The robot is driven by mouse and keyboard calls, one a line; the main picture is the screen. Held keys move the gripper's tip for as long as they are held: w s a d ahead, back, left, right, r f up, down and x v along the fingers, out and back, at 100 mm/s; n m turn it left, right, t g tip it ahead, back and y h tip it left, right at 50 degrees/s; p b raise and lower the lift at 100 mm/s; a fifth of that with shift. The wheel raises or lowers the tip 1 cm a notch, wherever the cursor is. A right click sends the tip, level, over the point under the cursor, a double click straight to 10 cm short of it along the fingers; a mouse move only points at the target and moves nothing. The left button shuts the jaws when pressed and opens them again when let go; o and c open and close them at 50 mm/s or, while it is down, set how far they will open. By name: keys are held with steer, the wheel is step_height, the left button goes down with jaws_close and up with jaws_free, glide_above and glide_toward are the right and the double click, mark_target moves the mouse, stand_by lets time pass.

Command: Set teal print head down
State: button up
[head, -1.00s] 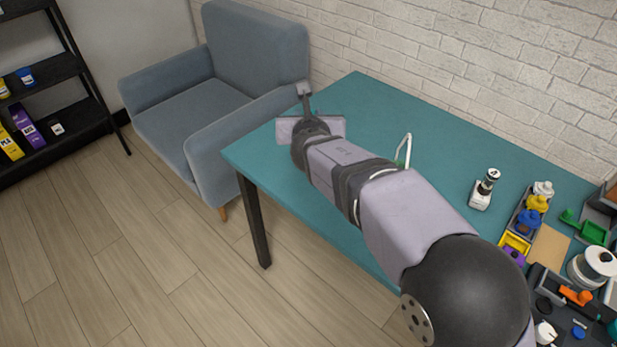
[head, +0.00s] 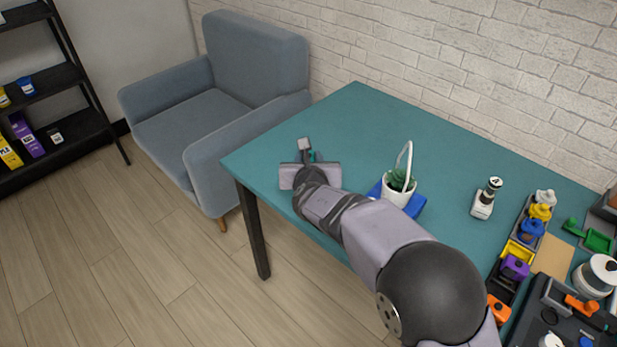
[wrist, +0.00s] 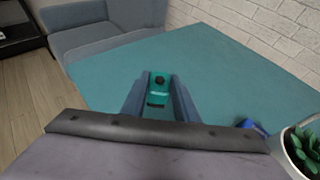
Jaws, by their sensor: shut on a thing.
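The teal print head (wrist: 159,90) sits between the two fingers of my gripper (wrist: 160,82) in the wrist view. My gripper is shut on it. In the head view my gripper (head: 309,152) is over the left end of the teal table (head: 357,118), and only a small bit of the print head (head: 316,156) shows beside a finger. I cannot tell whether the print head touches the table top.
A white pot with a plant (head: 398,190) stands on a blue thing (head: 417,205) right of my gripper. A small white bottle (head: 486,199) and a bin row with coloured parts (head: 524,236) are farther right. The table behind my gripper is clear. A grey armchair (head: 225,110) adjoins the left.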

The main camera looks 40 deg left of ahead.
steer(key=shift+f, duration=2.6)
steer(key=shift+f+b, duration=0.2)
steer(key=shift+b, duration=0.3)
steer(key=o, duration=1.1)
steer(key=shift+r+p, duration=0.2)
steer(key=shift+p, duration=0.1)
steer(key=b+v, duration=0.2)
steer(key=v, duration=1)
